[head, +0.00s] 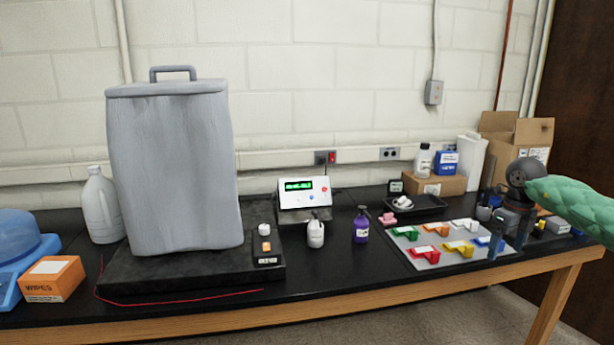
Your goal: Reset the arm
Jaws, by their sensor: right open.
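My right arm with a green sleeve comes in from the right edge. My right gripper (509,246) is dark, points down and is open, with its two fingers apart and nothing visible between them. It is over the right end of a grey mat (428,261) holding several small coloured parts. A blue part (483,241) lies beside the fingers and is partly hidden by them. I cannot tell whether the fingers touch the mat. My left gripper is not in view.
A tall grey container (172,170) stands on a black slab at left. A white meter (303,193), a white bottle (316,234) and a purple bottle (361,227) stand mid-table. Cardboard boxes (518,134) and small items crowd the back right. The table's front strip is mostly clear.

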